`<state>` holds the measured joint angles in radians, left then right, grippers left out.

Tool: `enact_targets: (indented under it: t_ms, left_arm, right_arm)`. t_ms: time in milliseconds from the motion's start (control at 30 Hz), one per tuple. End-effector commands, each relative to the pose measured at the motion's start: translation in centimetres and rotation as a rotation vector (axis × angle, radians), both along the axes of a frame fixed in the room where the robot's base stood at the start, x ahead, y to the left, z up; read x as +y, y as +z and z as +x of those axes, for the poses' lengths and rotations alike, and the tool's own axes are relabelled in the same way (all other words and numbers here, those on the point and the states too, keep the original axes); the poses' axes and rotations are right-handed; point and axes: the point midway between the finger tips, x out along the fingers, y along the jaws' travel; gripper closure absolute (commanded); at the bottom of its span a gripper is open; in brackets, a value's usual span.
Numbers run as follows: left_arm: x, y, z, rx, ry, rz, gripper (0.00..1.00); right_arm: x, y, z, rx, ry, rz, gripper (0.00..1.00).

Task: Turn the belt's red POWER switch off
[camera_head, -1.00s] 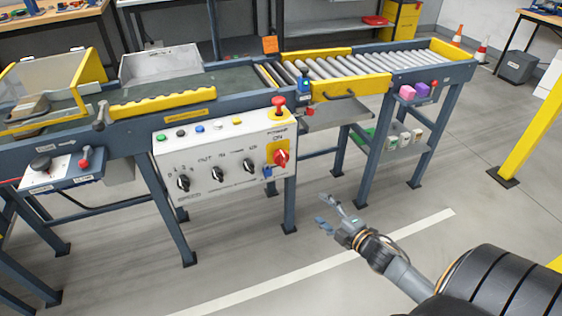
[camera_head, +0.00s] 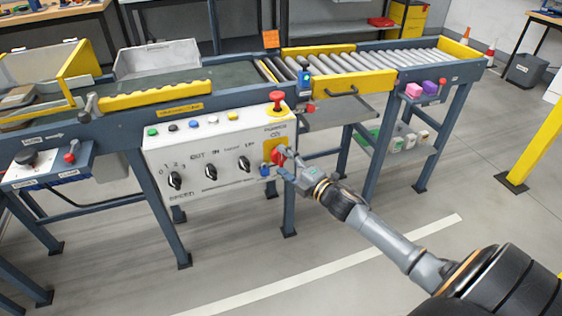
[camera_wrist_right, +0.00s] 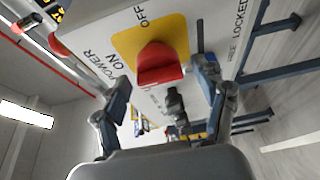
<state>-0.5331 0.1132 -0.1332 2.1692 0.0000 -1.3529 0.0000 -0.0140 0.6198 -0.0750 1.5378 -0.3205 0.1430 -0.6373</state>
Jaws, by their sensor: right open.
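The red POWER switch (camera_head: 278,155) sits on a yellow plate at the right end of the white control panel (camera_head: 208,178). In the right wrist view the red switch handle (camera_wrist_right: 160,66) stands out from its yellow plate (camera_wrist_right: 128,42), with ON and OFF lettering beside it. Its handle appears nearer the ON side, though the exact angle is hard to judge. My right gripper (camera_head: 284,164) is at the switch; in the wrist view its open fingers (camera_wrist_right: 163,88) stand on either side of the handle. Contact cannot be told. My left gripper is not in view.
A red mushroom button (camera_head: 277,101) stands above the switch. A blue padlock-like piece (camera_head: 265,170) is just below it. Several black knobs, such as one (camera_head: 244,164), line the panel. The roller conveyor (camera_head: 400,62) extends right. The floor in front is clear.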

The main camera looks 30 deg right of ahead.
Motion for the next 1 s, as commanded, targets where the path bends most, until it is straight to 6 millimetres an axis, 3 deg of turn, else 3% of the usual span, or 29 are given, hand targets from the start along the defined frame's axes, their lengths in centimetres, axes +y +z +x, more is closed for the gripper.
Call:
enact_targets:
  t_ms: [200,467,733,1000]
  left_arm:
    - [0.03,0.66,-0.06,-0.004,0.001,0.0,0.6]
    - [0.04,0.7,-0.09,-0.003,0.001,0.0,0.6]
    - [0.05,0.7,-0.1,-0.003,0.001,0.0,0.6]
    - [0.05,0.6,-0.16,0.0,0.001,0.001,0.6]
  right_arm:
    - [0.23,0.01,1.36,0.0,0.0,0.001,0.28]
    - [0.26,-0.01,1.41,0.001,0.0,0.001,0.28]
    - [0.25,-0.02,1.39,0.001,0.0,0.001,0.83]
    - [0.25,-0.1,1.39,-0.004,-0.001,0.022,0.83]
